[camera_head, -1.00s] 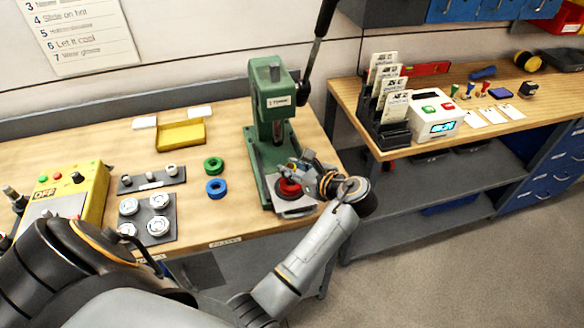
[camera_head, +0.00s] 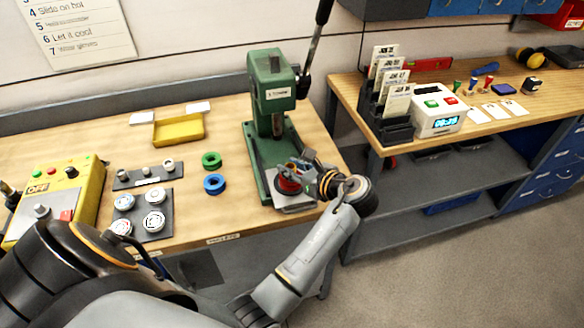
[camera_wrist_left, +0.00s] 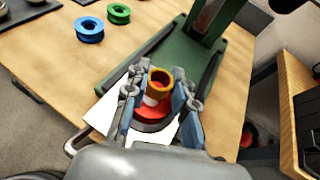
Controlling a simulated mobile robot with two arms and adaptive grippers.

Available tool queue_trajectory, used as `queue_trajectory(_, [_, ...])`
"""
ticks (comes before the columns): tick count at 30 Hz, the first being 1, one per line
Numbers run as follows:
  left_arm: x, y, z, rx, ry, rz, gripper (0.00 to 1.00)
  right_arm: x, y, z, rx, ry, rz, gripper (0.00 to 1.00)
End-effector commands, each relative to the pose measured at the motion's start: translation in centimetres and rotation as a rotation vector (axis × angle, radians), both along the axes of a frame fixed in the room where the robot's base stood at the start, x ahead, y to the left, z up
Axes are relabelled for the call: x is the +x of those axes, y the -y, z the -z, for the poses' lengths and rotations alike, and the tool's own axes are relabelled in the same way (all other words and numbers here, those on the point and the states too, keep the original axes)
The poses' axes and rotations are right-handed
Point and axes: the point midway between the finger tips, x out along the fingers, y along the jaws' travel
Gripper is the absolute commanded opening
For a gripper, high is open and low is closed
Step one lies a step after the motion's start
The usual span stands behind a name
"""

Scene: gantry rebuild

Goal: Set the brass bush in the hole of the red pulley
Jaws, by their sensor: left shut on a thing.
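The red pulley (camera_head: 288,186) sits on the grey plate at the foot of the green arbor press; it also shows in the left wrist view (camera_wrist_left: 150,112). My left gripper (camera_head: 297,171) is over the pulley. In the left wrist view my left gripper (camera_wrist_left: 158,92) is shut on the brass bush (camera_wrist_left: 159,76), a hollow orange-gold ring held upright between the blue fingers. The bush appears over the middle of the pulley. I cannot tell whether its lower end is in the hole. My right gripper is not in view.
The press (camera_head: 270,90) rises just behind the gripper, with its ram above. A green pulley (camera_head: 211,160) and a blue pulley (camera_head: 214,184) lie left of it. A yellow tray (camera_head: 179,130) is at the back. A yellow control box (camera_head: 62,200) stands at the left.

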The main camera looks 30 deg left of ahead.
Motion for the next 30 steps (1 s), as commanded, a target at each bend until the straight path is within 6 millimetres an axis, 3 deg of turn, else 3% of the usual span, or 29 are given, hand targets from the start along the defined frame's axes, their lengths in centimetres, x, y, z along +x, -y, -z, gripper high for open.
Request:
queue_trajectory(8, [0.0, 0.0, 0.7, 0.000, 0.001, 0.000, 0.00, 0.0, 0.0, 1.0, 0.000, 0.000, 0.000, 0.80])
queue_trajectory(30, [0.0, 0.0, 2.1, -0.002, -0.002, -0.001, 0.00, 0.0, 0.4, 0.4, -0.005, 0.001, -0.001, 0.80])
